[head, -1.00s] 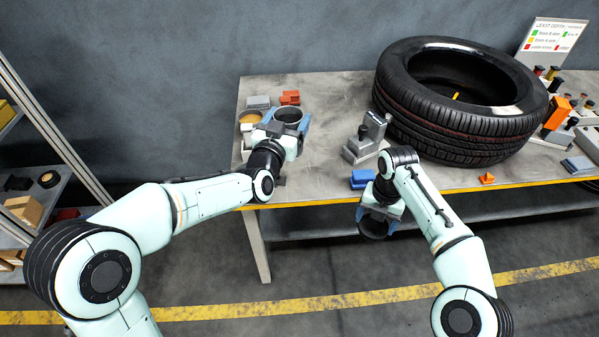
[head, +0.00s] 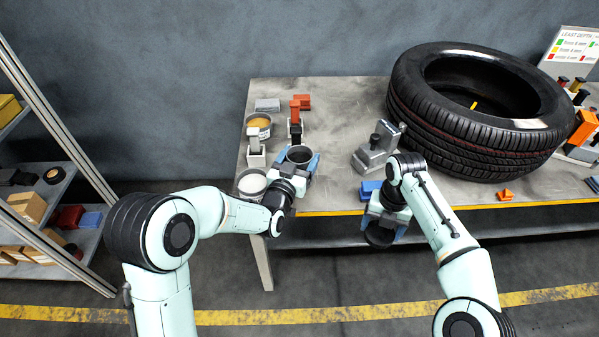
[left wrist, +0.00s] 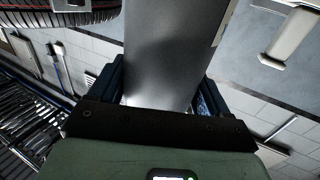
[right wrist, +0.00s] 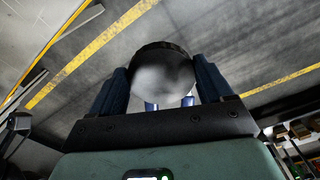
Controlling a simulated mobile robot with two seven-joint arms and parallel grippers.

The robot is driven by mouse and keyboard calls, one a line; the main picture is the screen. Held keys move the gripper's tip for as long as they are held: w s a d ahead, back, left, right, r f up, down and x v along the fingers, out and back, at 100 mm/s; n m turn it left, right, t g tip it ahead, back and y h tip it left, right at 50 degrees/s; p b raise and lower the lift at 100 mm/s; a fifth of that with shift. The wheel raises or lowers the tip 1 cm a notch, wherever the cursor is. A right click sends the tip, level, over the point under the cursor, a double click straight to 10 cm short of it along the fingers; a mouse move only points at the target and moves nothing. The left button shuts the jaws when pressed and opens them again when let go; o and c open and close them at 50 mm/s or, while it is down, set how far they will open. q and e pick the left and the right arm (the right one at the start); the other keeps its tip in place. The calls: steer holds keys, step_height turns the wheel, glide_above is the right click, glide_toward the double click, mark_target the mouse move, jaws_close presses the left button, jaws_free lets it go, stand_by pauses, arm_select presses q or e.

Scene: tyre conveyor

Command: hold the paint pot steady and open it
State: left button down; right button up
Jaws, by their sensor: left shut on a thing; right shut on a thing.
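A grey metal paint pot (head: 299,154) with a dark round top is held over the left part of the bench. My left gripper (head: 297,165) is shut on it, its blue fingers on either side. The pot's smooth grey wall fills the space between the fingers in the left wrist view (left wrist: 165,55). My right gripper (head: 383,230) is in front of the bench edge, shut on a dark round piece that looks like a lid (head: 379,238). That piece shows as a dark-rimmed disc in the right wrist view (right wrist: 162,75). It is apart from the pot.
Pots with orange (head: 258,122) and white (head: 252,184) contents stand on the bench (head: 340,100) at left. A grey metal block (head: 375,152) and large tyre (head: 475,110) lie to the right. A shelf rack (head: 75,190) is far left.

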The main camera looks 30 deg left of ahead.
arm_select(q)
steer(key=shift+f, duration=2.4)
steer(key=shift+b, duration=0.3)
steer(key=shift+f, duration=0.1)
jaws_free()
